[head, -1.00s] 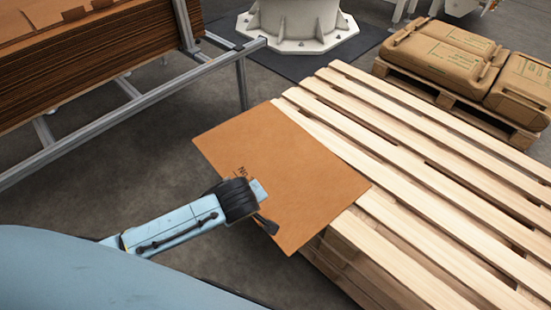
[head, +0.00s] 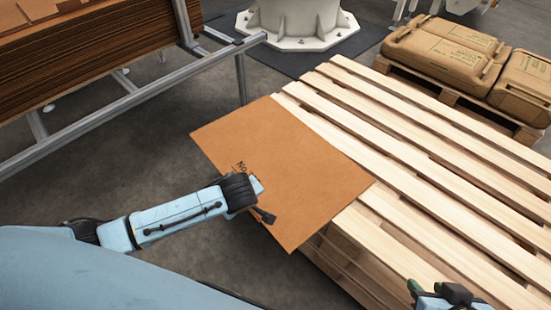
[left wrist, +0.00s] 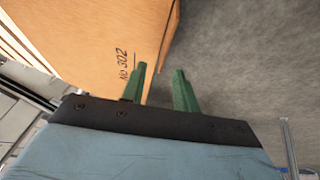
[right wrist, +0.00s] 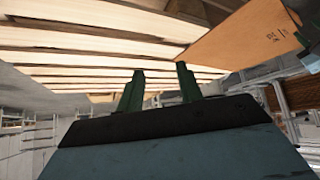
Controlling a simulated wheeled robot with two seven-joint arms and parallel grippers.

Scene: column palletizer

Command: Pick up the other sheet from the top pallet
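A flat brown sheet (head: 290,170) with dark printing lies partly on the wooden top pallet (head: 440,170) and overhangs its left side. The sheet also shows in the left wrist view (left wrist: 95,35), marked "No. 302", and at the upper right of the right wrist view (right wrist: 240,38). My left gripper (left wrist: 158,78) is open at the sheet's near left edge, its green fingers apart around the line of that edge; I cannot tell whether they touch it. My right gripper (head: 440,296) is partly cut off at the bottom right, by the pallet's near side. Its fingers (right wrist: 160,75) are apart and empty.
A metal rack (head: 130,95) with a stack of brown sheets (head: 100,60) stands at the upper left. A white round machine base (head: 295,22) is at the back. Brown sacks (head: 440,52) lie on a low pallet at the upper right. Grey floor lies open left of the sheet.

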